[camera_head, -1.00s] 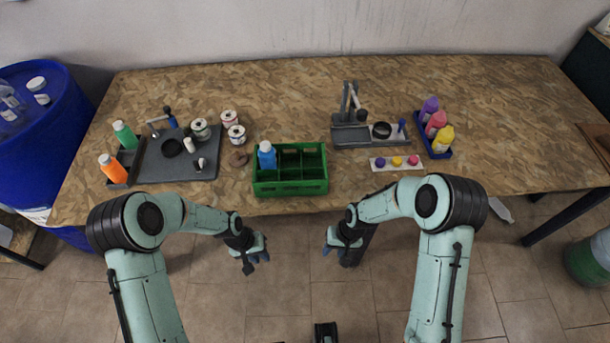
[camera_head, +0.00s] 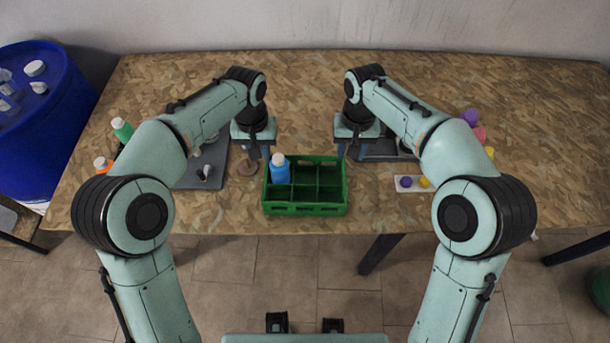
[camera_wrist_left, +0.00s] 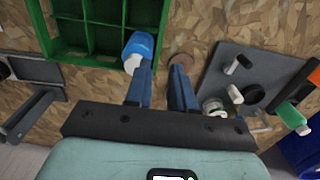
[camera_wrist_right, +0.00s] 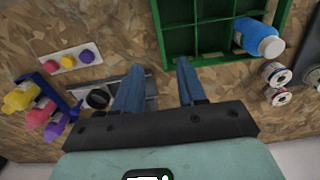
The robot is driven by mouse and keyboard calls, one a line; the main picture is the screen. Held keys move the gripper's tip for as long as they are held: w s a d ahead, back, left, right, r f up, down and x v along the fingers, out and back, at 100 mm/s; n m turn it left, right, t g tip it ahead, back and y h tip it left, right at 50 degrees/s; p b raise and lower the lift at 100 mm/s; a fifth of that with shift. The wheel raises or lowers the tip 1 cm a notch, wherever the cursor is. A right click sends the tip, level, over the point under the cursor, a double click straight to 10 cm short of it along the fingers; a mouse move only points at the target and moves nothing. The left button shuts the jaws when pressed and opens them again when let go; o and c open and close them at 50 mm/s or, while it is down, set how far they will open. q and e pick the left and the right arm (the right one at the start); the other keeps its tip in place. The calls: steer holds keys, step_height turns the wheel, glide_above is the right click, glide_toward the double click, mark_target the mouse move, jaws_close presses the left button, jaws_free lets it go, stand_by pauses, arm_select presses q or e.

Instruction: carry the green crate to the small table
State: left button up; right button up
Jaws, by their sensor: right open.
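The green crate (camera_head: 306,210) stands on the large wooden table near its front edge. It has several compartments, and a blue bottle (camera_head: 280,168) stands in its back left one. My left gripper (camera_head: 258,150) is over the table beside the crate's left end; in the left wrist view its fingers (camera_wrist_left: 163,70) are apart, close to the crate's end wall and the bottle. Contact cannot be told. No small table is clearly identifiable.
The wooden table (camera_head: 300,85) is clear behind the crate. A dark board (camera_wrist_left: 240,85) with small parts lies left of the crate. A strip with coloured knobs (camera_head: 410,183) and a rack of coloured bottles (camera_wrist_right: 45,112) are on the right. A blue drum (camera_head: 40,110) stands far left.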

mark_target(265, 179)
arm_select(q)
steer(key=f, duration=1.3)
steer(key=shift+s+f, duration=0.15)
steer(key=shift+s, duration=0.15)
arm_select(e)
steer(key=f, duration=1.3)
steer(key=shift+s+f, duration=0.2)
steer(key=shift+s, duration=0.1)
arm_select(q)
steer(key=c, duration=0.4)
arm_select(e)
steer(key=c, duration=0.4)
arm_select(q)
jaws_close()
arm_select(e)
jaws_close()
